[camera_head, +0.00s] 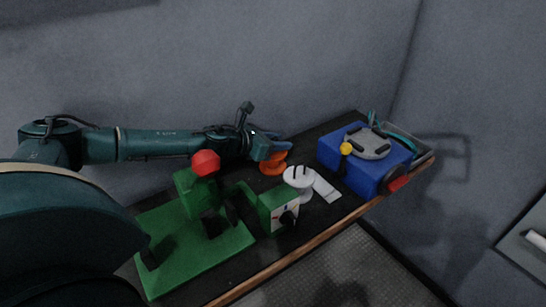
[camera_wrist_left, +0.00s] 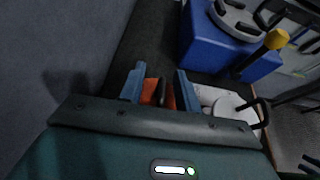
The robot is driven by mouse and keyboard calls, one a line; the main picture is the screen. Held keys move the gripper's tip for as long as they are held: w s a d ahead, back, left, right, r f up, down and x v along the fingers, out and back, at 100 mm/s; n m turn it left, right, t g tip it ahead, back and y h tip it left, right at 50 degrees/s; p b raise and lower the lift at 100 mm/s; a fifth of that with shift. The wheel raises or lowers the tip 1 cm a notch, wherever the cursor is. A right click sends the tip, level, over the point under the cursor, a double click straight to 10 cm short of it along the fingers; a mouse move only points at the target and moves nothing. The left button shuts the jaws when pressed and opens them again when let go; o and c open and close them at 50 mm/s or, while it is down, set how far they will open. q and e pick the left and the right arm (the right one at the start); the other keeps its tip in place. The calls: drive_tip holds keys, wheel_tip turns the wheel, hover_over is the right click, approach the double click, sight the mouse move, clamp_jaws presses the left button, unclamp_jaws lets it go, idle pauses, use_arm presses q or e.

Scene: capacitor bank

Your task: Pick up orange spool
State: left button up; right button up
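The orange spool (camera_head: 272,165) stands on the dark bench top near its back edge, in the middle of the head view. My left gripper (camera_head: 272,150) reaches in from the left and is at the spool, hiding part of its upper side. In the left wrist view, the two blue fingers of the left gripper (camera_wrist_left: 160,88) are apart, with the orange spool (camera_wrist_left: 150,91) and its dark centre between them. The fingers look very close to its sides; whether they press on it I cannot tell. My right gripper is not in view.
A green machine (camera_head: 205,205) with a red knob stands in front of my left arm. A white round part (camera_head: 299,178) is just right of the spool. A blue box (camera_head: 365,165) with a grey disc and yellow knob stands farther right. A wall runs behind the bench.

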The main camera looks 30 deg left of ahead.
use_arm(q)
drive_tip(key=shift+c, duration=0.4)
clamp_jaws()
